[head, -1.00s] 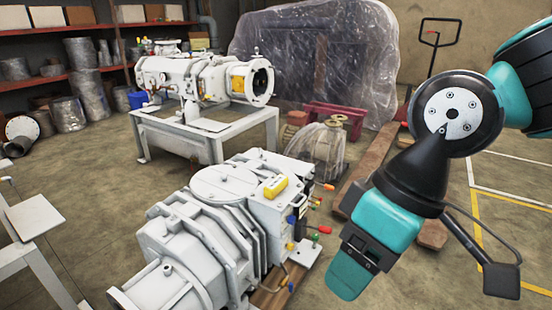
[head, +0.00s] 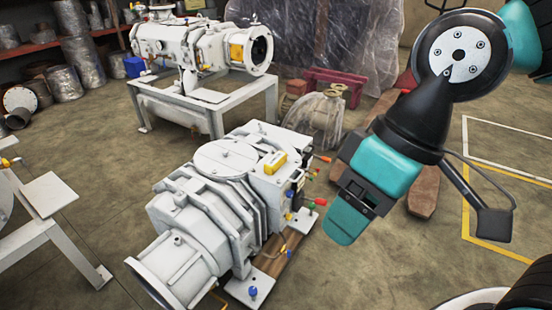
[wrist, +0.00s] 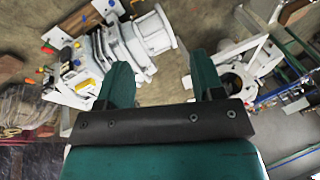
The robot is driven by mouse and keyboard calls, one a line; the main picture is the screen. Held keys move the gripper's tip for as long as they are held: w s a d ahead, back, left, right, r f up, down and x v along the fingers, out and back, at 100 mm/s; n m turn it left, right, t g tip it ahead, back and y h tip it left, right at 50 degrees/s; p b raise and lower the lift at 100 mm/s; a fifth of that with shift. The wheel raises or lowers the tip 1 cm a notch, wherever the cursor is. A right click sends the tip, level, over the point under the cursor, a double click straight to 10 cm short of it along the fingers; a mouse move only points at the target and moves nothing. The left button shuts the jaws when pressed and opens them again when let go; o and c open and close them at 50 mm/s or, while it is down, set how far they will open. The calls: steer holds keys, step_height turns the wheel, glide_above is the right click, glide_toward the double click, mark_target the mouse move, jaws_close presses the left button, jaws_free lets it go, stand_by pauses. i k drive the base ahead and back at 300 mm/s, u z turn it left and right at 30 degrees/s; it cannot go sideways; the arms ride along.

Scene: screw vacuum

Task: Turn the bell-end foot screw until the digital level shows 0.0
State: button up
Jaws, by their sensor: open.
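A large white vacuum pump (head: 215,200) stands on a low wooden base, its flared bell end (head: 150,285) toward the lower left. A blue foot screw (head: 253,292) stands on a white foot plate beside the bell end. A yellow box (head: 273,163), seemingly the digital level, sits on the pump's top; its reading is not legible. My gripper (head: 345,225) hangs to the right of the pump, apart from it and from the blue screw. In the wrist view my gripper (wrist: 162,85) is open and empty, with the pump (wrist: 110,45) beyond its left finger.
Red and green knobs (head: 316,202) stick out from the pump's right side. A second white pump (head: 205,45) stands on a table (head: 205,105) behind. A white stand (head: 50,235) is at left. Open floor (head: 380,265) lies right of the pump.

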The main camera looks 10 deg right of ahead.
mark_target(253, 291)
steer(key=z, duration=1.75)
steer(key=k, duration=0.75)
steer(key=u, duration=1.75)
